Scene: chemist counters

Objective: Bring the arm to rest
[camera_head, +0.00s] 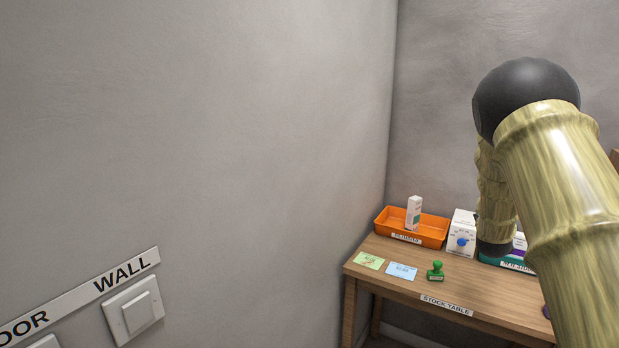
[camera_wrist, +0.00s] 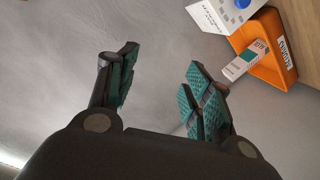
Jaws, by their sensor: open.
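My gripper (camera_wrist: 160,85) shows in the wrist view with its two teal-padded fingers spread apart and nothing between them. Behind the fingers is a plain grey surface. In the head view my arm is raised and bent at the right, in front of the stock table (camera_head: 395,278). The gripper itself cannot be made out in the head view.
An orange tray (camera_head: 384,223) holding a white box (camera_head: 413,212) stands at the table's back left. A white device with a blue knob (camera_head: 461,242), a green stamp (camera_head: 436,270) and two cards (camera_head: 402,271) are near. Wall switches (camera_head: 134,309) are at lower left.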

